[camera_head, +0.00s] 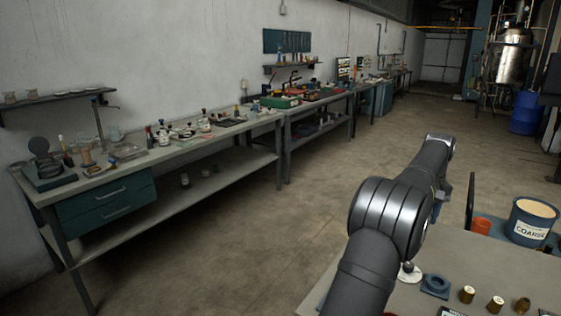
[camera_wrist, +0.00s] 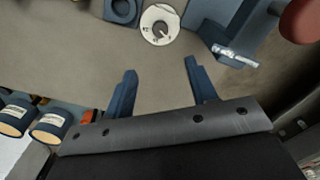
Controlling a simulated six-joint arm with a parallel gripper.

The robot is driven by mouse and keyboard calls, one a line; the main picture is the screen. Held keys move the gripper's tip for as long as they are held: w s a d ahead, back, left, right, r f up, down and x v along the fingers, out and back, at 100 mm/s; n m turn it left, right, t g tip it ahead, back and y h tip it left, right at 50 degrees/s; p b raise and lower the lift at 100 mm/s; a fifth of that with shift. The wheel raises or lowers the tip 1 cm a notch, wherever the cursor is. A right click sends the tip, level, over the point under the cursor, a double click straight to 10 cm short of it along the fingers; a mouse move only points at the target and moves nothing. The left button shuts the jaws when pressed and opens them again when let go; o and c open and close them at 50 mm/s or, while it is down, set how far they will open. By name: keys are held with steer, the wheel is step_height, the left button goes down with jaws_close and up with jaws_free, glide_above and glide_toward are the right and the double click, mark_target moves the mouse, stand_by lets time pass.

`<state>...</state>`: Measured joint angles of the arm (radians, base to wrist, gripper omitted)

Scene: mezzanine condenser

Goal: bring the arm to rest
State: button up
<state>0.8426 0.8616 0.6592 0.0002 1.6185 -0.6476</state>
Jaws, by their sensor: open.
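My gripper (camera_wrist: 161,84) shows in the wrist view with its two blue fingers apart and nothing between them. It hangs over a grey-brown work surface (camera_wrist: 75,60), apart from the things on it. In the head view my dark arm reaches up and forward at the right of the picture, over the near table (camera_head: 455,278). The gripper's fingers cannot be made out there.
A white marked dial (camera_wrist: 160,25) and a blue block with a round hole (camera_wrist: 122,9) lie beyond the fingers. A blue tub labelled COARSE (camera_head: 531,222), an orange cup (camera_head: 481,225) and small brass pieces (camera_head: 495,303) stand right of my arm. Benches (camera_head: 150,160) line the wall.

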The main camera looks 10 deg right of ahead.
step_height(320, 180, down, 18)
steer(key=shift+r, duration=0.25)
stand_by(0.3)
steer(key=shift+r, duration=0.15)
step_height(320, 180, up, 17)
step_height(320, 180, down, 17)
steer(key=shift+f, duration=0.1)
steer(key=m, duration=0.5)
steer(key=shift+m, duration=0.3)
steer(key=m, duration=0.6)
steer(key=shift+a, duration=0.1)
steer(key=shift+w+m, duration=0.1)
steer(key=shift+m, duration=0.2)
steer(key=shift+r, duration=1.1)
